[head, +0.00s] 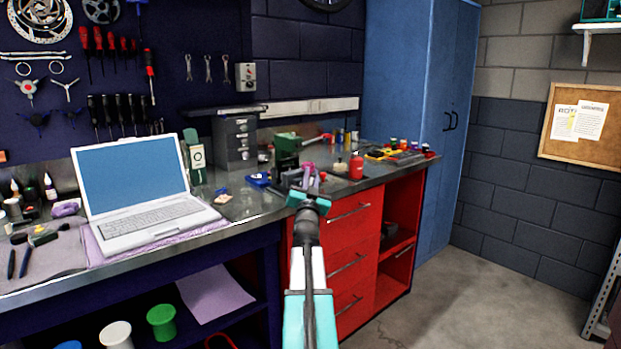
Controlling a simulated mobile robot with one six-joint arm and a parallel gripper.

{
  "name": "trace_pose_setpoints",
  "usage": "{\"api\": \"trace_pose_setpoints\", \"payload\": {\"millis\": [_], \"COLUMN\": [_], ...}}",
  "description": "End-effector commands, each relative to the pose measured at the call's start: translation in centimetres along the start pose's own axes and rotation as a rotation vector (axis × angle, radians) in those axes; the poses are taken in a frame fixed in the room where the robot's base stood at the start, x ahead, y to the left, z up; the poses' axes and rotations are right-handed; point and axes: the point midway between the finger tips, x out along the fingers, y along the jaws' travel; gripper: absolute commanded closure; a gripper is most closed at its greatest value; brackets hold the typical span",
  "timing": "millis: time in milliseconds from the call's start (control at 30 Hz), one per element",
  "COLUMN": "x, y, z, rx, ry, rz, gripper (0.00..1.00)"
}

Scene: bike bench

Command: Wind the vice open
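A green, blocky fixture (287,147) stands on the workbench, right of the grey drawer unit. It may be the vice, but its jaws and handle are too small and too covered to make out. My gripper (308,186) is at the bench's front edge, in front of and slightly right of this fixture in the picture. My arm comes up from the bottom. The fingertips blend with dark and purple items behind them, so I cannot tell whether they are open or touching anything.
A laptop (135,189) sits on the bench at left. A blue item (258,180), a red bottle (356,167) and small tools crowd the bench around my gripper. Red drawers (350,245) stand below. The floor (480,300) at right is clear.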

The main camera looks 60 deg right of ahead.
Motion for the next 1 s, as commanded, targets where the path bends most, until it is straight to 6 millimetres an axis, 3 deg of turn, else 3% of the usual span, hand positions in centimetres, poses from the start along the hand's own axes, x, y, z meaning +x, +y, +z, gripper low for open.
{"api": "trace_pose_setpoints", "payload": {"millis": [1000], "x": [-0.05], "y": [-0.17], "z": [-0.08], "rx": [-0.068], "ry": [0.058], "rz": [-0.047], "gripper": [1.00]}}
